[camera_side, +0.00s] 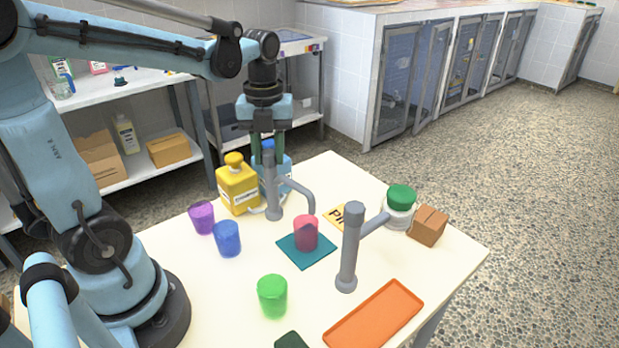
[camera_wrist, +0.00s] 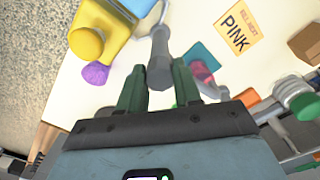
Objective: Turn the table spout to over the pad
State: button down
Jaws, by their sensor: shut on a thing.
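A grey spout post (camera_side: 272,205) stands on the table, its curved arm (camera_side: 300,188) bending down toward a pink cup (camera_side: 306,236). The spout's end appears just above or behind the cup; I cannot tell exactly. The cup stands on a teal square pad (camera_side: 290,250). My gripper (camera_side: 267,158) points down at the top of this post. In the wrist view, my gripper (camera_wrist: 159,84) has its green fingers on both sides of the post's head (camera_wrist: 159,68), shut on it. A second grey post (camera_side: 348,255) with a side arm stands nearer the front.
A yellow bottle (camera_side: 238,190) and a blue bottle (camera_side: 283,176) stand close behind the held post. Purple (camera_side: 202,217), blue (camera_side: 228,240) and green (camera_side: 272,297) cups stand left and front. A PINK card (camera_wrist: 236,27), jar (camera_side: 398,212), brown box (camera_side: 428,226) and orange tray (camera_side: 375,318) lie right.

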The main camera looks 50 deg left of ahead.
jog(key=shift+m, duration=0.7)
jog(key=c, duration=0.8)
grip_release()
notch_tip(320, 180, up, 12)
jog(key=shift+r, duration=0.1)
